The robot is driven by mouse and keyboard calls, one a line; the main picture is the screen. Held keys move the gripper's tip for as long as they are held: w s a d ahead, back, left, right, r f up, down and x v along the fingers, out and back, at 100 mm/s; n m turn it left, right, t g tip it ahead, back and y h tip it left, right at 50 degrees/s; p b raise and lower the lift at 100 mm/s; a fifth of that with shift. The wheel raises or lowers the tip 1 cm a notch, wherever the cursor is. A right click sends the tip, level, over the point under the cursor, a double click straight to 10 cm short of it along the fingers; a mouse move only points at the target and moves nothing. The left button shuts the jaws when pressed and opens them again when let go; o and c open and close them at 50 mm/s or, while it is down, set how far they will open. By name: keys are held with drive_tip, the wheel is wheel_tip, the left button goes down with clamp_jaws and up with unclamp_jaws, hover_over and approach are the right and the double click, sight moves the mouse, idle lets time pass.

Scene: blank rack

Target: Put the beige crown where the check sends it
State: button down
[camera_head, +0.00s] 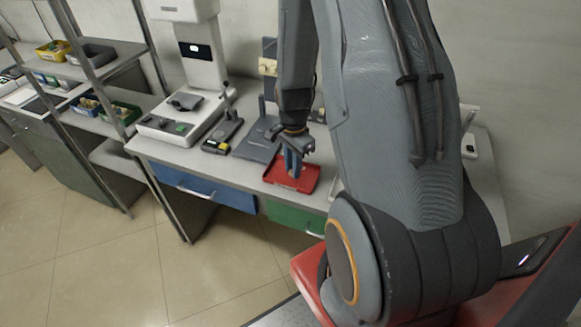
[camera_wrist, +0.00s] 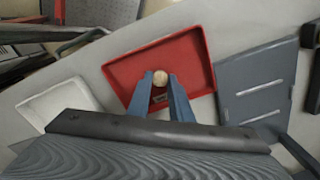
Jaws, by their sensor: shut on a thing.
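The beige crown (camera_wrist: 160,78) shows in the wrist view as a small round pale piece between the tips of my gripper's two blue-grey fingers. My gripper (camera_wrist: 163,84) is shut on it, over the red tray (camera_wrist: 198,44). In the head view my gripper (camera_head: 292,172) points down over the red tray (camera_head: 311,181) on the bench; the crown is too small there to make out clearly. I cannot tell whether the crown touches the tray floor.
A grey slotted plate (camera_wrist: 262,82) lies beside the tray, and a white tray (camera_wrist: 58,101) on its other side. A white machine with a screen (camera_head: 194,48) stands on the bench (camera_head: 238,178). Shelves with bins (camera_head: 88,106) are at the left. The floor in front is clear.

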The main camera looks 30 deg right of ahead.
drive_tip(key=shift+f, duration=0.1)
drive_tip(key=c, duration=1.6)
unclamp_jaws()
wheel_tip(320, 180, up, 12)
drive_tip(key=f+b, duration=0.1)
drive_tip(key=b, duration=0.2)
drive_tip(key=s+a+r+n, duration=0.1)
drive_tip(key=s+a+n, duration=0.1)
drive_tip(key=a+n, duration=0.2)
drive_tip(key=s+a+r+n+t, duration=0.1)
drive_tip(key=s+a+r+n, duration=0.1)
drive_tip(key=a+n, duration=0.3)
drive_tip(key=s+a+r+n, duration=0.2)
drive_tip(key=s+a+n, duration=0.1)
drive_tip(key=a+n, duration=0.2)
drive_tip(key=shift+s+a+r+n+t, duration=0.1)
drive_tip(key=shift+s+r+n+t, duration=0.05)
drive_tip(key=shift+n, duration=0.45)
drive_tip(key=shift+s+r+n+t, duration=0.1)
drive_tip(key=shift+s+n+t, duration=0.05)
drive_tip(key=shift+n, duration=0.45)
drive_tip(key=shift+f, duration=0.1)
